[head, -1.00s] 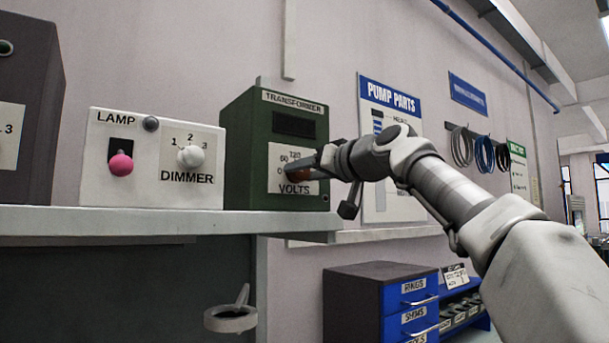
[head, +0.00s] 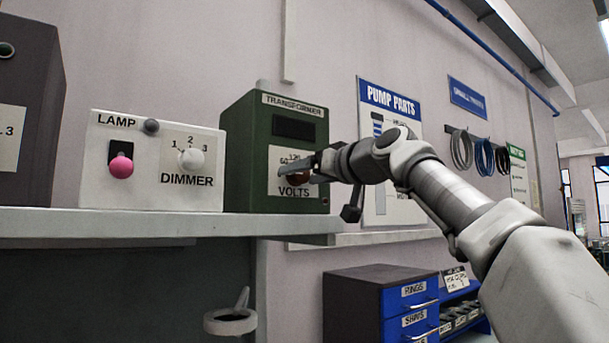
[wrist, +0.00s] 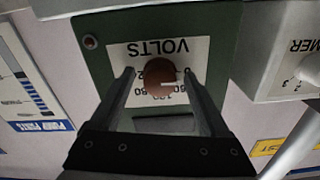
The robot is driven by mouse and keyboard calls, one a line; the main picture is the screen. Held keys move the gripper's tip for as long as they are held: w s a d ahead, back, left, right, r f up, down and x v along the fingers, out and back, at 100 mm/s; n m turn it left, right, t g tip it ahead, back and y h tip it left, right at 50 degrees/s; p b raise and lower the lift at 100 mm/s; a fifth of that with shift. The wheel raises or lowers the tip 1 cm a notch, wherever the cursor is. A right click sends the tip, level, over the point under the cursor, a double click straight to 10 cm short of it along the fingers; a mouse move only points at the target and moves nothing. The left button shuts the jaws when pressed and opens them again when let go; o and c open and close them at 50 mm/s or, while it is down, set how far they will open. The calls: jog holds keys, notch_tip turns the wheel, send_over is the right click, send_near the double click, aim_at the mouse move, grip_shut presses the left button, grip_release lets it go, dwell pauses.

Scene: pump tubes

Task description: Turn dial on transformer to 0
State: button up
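The green transformer (head: 238,160) stands on the shelf, with a white VOLTS plate on its front. Its round brown dial (head: 296,175) is partly hidden by my gripper (head: 314,167) in the head view. In the wrist view, which is upside down, the dial (wrist: 158,75) shows fully, with a white pointer line towards the picture's right, around the 0 and 60 marks; the exact setting is hard to read. My gripper (wrist: 158,72) is open, one finger on each side of the dial, with visible gaps between fingers and dial. Nothing is held.
The white lamp box (head: 100,170) with a pink knob and white DIMMER dial stands left of the transformer. A dark box (head: 30,110) is farther left. The shelf (head: 150,222) runs beneath them. A blue drawer cabinet (head: 362,300) is below at the right.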

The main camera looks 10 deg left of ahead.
jog(key=shift+s+d, duration=0.1)
jog(key=b+v, duration=0.6)
jog(key=v, duration=1.1)
